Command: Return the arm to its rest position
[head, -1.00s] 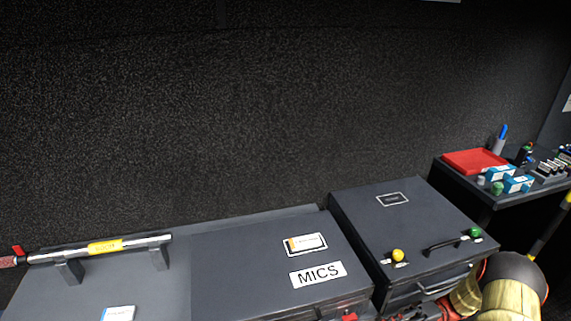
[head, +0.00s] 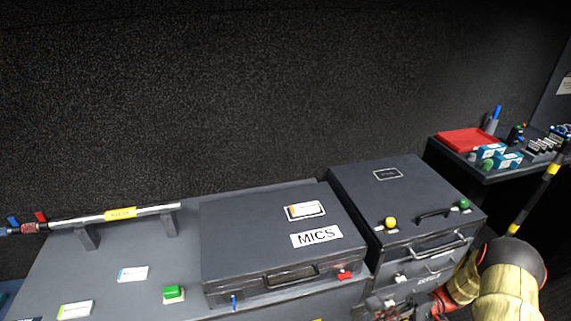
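My arm (head: 508,285) shows at the lower right, its pale yellow links and dark joint in front of the drawer unit. Its red and grey end part, with my gripper (head: 396,312), is at the bottom edge, cut off by the frame. The fingers cannot be made out, so whether they are open or shut, or hold anything, does not show.
A closed case marked MICS (head: 262,238) lies on the grey bench (head: 150,250), beside a drawer unit (head: 385,195) with yellow and green knobs. A rod (head: 120,213) rests on brackets at left. A side table (head: 480,170) holds a red tray (head: 466,140).

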